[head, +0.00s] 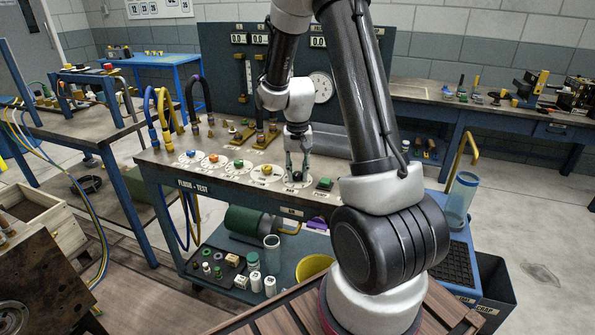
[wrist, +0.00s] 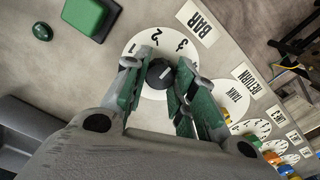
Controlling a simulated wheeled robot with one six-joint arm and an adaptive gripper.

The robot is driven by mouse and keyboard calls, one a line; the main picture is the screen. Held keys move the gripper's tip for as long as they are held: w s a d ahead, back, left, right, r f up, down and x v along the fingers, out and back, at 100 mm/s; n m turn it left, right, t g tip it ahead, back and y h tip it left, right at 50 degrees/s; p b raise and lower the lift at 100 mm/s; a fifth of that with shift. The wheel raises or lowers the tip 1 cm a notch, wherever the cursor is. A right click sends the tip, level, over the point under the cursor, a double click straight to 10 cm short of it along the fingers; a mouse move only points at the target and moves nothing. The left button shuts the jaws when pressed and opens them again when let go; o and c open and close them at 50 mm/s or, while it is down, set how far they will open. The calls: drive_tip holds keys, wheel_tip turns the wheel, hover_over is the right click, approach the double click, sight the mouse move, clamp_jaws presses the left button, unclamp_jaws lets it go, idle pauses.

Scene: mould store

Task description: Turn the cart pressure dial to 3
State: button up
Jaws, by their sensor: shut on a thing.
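The pressure dial is a black knob (wrist: 159,73) on a round white scale plate (wrist: 146,45). The plate shows 1, 2 and 3 beside a BAR label (wrist: 196,23). A small white mark shows on the knob, but I cannot tell surely which number it points to. My gripper (wrist: 157,84) is shut on the knob, with a green-padded finger on each side. In the head view my gripper (head: 296,170) points down onto the dial plate (head: 291,184) near the front edge of the FLUID TEST cart (head: 230,193). The fingers partly hide the plate.
A green button block (head: 324,184) sits right of the dial; it also shows in the wrist view (wrist: 88,15). Other round plates with a yellow knob (head: 266,170) and coloured knobs lie to the left. Hoses (head: 163,115) rise at the cart's left end.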

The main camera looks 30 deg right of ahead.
sight(298, 173)
idle(0.4)
drive_tip(key=o, duration=1.1)
drive_tip(key=shift+c, duration=0.2)
wheel_tip(298, 173, up, 12)
